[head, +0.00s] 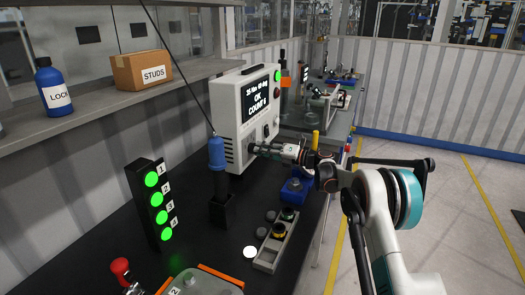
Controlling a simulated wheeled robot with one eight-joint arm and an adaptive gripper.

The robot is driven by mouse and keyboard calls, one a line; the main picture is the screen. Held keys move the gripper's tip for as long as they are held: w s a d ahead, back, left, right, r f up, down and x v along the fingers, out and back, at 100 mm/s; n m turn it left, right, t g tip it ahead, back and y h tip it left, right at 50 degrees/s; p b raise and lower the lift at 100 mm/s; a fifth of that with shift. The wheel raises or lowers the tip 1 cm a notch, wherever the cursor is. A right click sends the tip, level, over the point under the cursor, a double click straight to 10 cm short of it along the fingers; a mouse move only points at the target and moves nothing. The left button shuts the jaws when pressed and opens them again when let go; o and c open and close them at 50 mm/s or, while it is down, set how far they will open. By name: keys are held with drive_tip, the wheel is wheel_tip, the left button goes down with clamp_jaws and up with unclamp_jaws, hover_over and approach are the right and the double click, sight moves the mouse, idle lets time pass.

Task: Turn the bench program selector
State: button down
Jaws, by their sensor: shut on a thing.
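The bench program selector is a small dark knob (251,148) low on the face of a white controller box (232,124). The box's screen reads "OK" and a count, and a green light glows beside it. My gripper (257,149) reaches in from the right, level with the knob, and is shut on it. The fingers hide most of the knob, so its pointer and setting cannot be read.
A blue-handled tool (217,158) stands upright in a holder just left of the box. A black panel with green lights (153,200) stands farther left. A blue block (295,191) and a grey tray (276,244) sit below my arm. The floor at right is clear.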

drive_tip(key=shift+f, duration=0.1)
drive_tip(key=c, duration=1.6)
unclamp_jaws()
drive_tip(key=shift+d, duration=0.1)
drive_tip(key=v, duration=1.2)
